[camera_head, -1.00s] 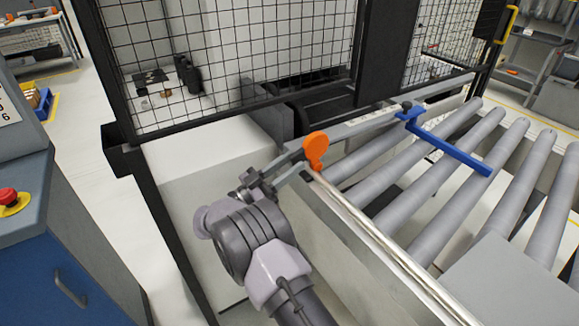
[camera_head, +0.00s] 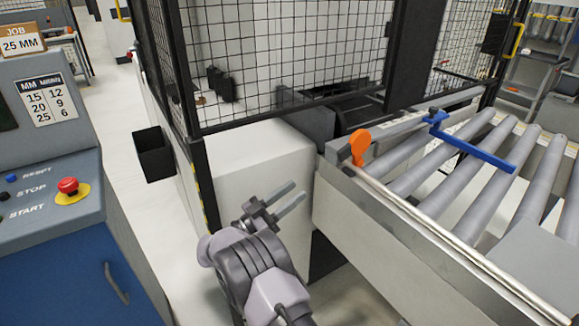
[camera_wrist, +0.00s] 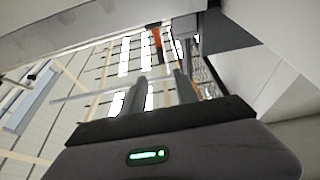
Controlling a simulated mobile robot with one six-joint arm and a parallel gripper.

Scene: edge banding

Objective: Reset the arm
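My gripper (camera_head: 290,200) is in front of the white machine housing, left of the roller conveyor and apart from it in the head view. Its two grey fingers are spread with a gap between them, and nothing is between them. In the wrist view the gripper (camera_wrist: 162,88) also shows both fingers apart and empty. The orange knob (camera_head: 360,146) sits on the conveyor's near rail end, to the right of and beyond my gripper.
A blue bar (camera_head: 470,145) lies over the rollers (camera_head: 440,172). The control panel (camera_head: 50,170) with a red stop button (camera_head: 68,186) stands at the left. A mesh guard (camera_head: 290,60) closes off the back. A black bin (camera_head: 154,153) hangs beside the machine.

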